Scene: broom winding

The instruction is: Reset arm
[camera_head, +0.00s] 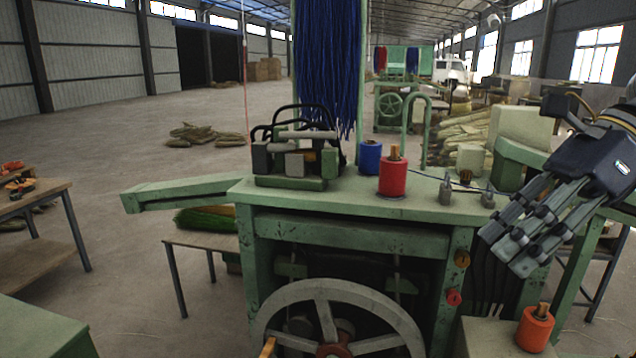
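My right gripper (517,252) is at the right of the head view, in front of the right end of the green winding machine (340,212). Its grey jointed fingers are extended, point down and left, and hold nothing that I can see. It appears raised clear of the machine. My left gripper is out of view. A red spool (393,178) and a blue spool (371,157) stand on the machine's top. A clamp-like mechanism (297,160) sits left of them, below hanging blue strands (328,60).
A large handwheel (330,292) is on the machine's front. An orange-red spool (535,328) stands on a low surface at lower right. A wooden table (45,195) with orange items is at left. Broom bundles (205,135) lie on the floor. Open floor lies left of the machine.

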